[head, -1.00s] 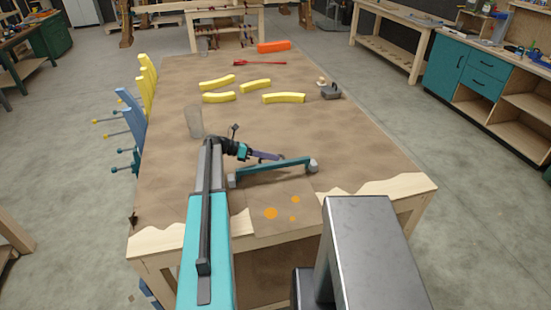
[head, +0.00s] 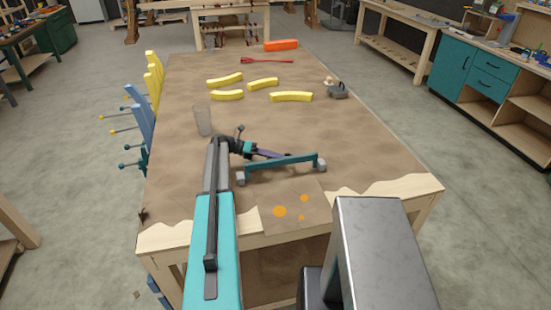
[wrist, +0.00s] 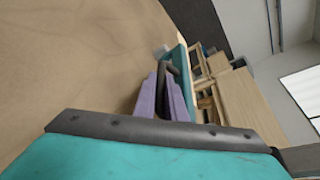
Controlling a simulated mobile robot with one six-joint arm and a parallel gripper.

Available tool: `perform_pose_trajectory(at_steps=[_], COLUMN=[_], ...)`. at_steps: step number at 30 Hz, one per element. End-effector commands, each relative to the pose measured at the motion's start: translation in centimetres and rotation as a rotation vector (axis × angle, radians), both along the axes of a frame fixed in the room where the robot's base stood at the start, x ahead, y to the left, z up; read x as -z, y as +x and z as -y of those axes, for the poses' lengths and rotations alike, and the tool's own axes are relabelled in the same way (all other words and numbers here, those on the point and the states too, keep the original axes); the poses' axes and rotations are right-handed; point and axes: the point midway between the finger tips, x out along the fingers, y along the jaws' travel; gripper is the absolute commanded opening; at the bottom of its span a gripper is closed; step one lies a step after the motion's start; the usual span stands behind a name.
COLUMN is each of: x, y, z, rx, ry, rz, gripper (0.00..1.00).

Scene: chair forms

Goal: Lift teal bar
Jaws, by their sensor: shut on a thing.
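The teal bar (head: 282,164) spans left to right near the front of the workbench, with a light grey block (head: 321,165) at its right end and another (head: 239,179) at its left end. My gripper (head: 288,156) reaches it from behind and left, its purple fingers shut on the bar around its middle. In the wrist view the purple fingers (wrist: 165,98) lie close together, with part of the teal bar (wrist: 181,58) beyond them. The contact is partly hidden. I cannot tell any clear gap between the bar's blocks and the bench.
Several yellow curved pieces (head: 291,97), a red tool (head: 267,60) and an orange block (head: 281,45) lie farther back. A dark grey object (head: 338,91) sits at right. The bench's right middle is clear.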

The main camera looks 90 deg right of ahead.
Motion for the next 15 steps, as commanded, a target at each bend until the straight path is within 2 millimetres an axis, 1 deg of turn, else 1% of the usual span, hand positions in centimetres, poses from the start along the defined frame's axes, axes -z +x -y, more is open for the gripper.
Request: perform_pose_trajectory(at_steps=[1,5,6,9,15], x=[-0.01,-0.02,-0.03,-0.03,-0.04], y=[-0.87,-0.88,-0.87,-0.68,-0.14], z=[0.20,0.21,0.22,0.19,0.10], rx=[0.002,0.002,0.001,0.001,-0.003], ry=[-0.003,-0.004,-0.004,-0.004,-0.003], rz=[-0.003,-0.004,-0.004,-0.004,-0.003], gripper=[0.00,0.00,0.15,0.29,0.29])
